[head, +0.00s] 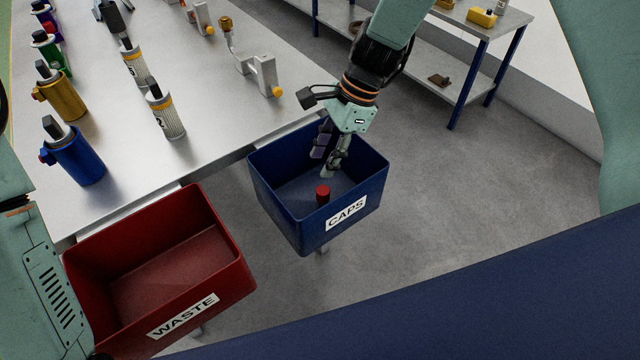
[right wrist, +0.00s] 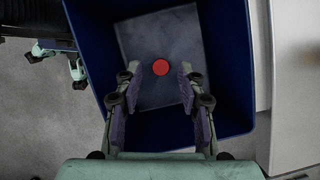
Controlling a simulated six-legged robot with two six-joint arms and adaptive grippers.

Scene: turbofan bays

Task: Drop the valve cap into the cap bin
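The valve cap (head: 323,192) is red-topped with a darker lower part. It is inside the blue cap bin (head: 360,206), whose front label reads CAPS. In the right wrist view the cap (right wrist: 160,67) shows as a red disc against the bin's grey floor (right wrist: 130,38). Whether it rests on the floor is hard to tell. My right gripper (head: 330,160) reaches down into the bin's opening. In the right wrist view its fingers (right wrist: 160,82) are spread, with the cap between them in the picture and touching neither. My left arm shows at the left edge; its gripper is not identifiable.
A red bin (head: 235,278) labelled WASTE stands left of the cap bin. A metal table (head: 200,85) behind the bins carries several coloured cylinders and small fittings. A shelf unit (head: 470,50) stands at the back right. The grey floor right of the cap bin is clear.

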